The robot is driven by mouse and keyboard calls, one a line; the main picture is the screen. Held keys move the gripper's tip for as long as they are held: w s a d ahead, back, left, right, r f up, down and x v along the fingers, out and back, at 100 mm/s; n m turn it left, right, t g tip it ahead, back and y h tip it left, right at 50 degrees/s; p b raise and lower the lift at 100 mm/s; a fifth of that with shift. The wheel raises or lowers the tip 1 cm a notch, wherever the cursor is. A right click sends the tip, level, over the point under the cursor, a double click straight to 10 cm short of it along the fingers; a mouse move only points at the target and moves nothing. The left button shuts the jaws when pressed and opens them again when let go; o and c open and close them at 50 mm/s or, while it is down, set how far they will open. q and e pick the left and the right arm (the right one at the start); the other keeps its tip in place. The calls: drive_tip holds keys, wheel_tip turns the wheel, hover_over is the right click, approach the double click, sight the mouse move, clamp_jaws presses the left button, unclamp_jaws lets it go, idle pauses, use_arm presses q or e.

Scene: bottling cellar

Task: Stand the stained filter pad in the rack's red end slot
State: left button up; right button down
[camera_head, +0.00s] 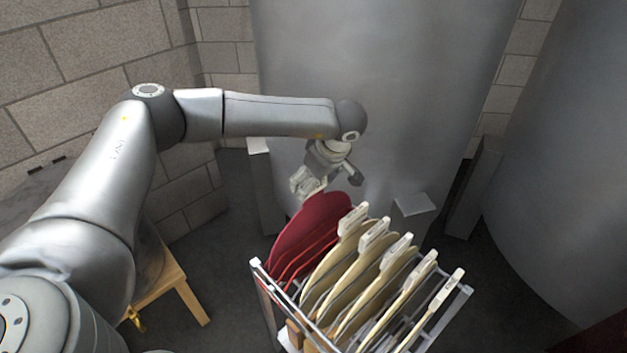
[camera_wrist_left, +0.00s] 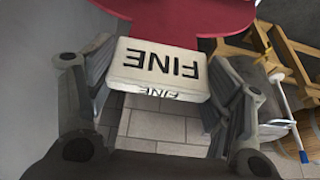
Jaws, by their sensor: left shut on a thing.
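The stained filter pad (camera_head: 312,228) is a dark red disc with a white tab. In the left wrist view the pad (camera_wrist_left: 190,15) shows at the top, and its tab (camera_wrist_left: 160,70) reads "FINE". My left gripper (camera_head: 307,183) is shut on this tab, with a finger on each side. The pad hangs at the left end of the rack (camera_head: 262,285), by the red wires of the red end slot (camera_head: 294,270). I cannot tell whether its lower edge is inside the slot. My right gripper is not in view.
Several cream pads (camera_head: 375,270) with white tabs stand in the rack, right of the red pad. Large steel tanks (camera_head: 380,90) rise behind. A wooden stool (camera_head: 180,285) stands left of the rack. Dark floor lies between them.

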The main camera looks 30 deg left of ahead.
use_arm(q)
drive_tip(key=shift+f+b, duration=0.35)
drive_tip(key=shift+f, duration=0.1)
idle(0.3)
drive_tip(key=o, duration=1.2)
drive_tip(key=shift+o, duration=0.2)
